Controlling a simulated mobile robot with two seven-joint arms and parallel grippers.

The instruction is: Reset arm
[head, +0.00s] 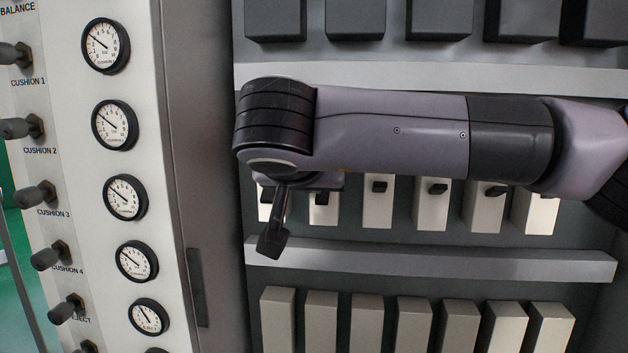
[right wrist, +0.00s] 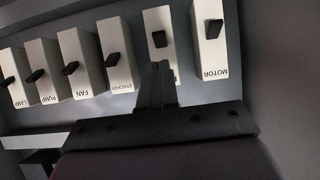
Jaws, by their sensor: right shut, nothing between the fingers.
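A row of white switch blocks with black levers sits on the grey panel. In the right wrist view the labels read LAMP (right wrist: 14,78), PUMP (right wrist: 42,75), FAN (right wrist: 80,65), STACKER (right wrist: 117,55) and MOTOR (right wrist: 210,45). The label of the block (right wrist: 158,20) between STACKER and MOTOR is hidden behind my fingers. My right gripper (right wrist: 160,75) is shut and empty in front of that block; contact cannot be told. In the head view the right gripper (head: 272,243) hangs at the left end of this row, before the leftmost blocks. My left gripper is not in view.
A grey ledge (head: 430,262) runs below the switch row, with plain blocks (head: 413,325) under it. Dark blocks (head: 440,18) line the top above a pale strip (head: 560,80). A gauge and knob panel (head: 160,170) stands at the left.

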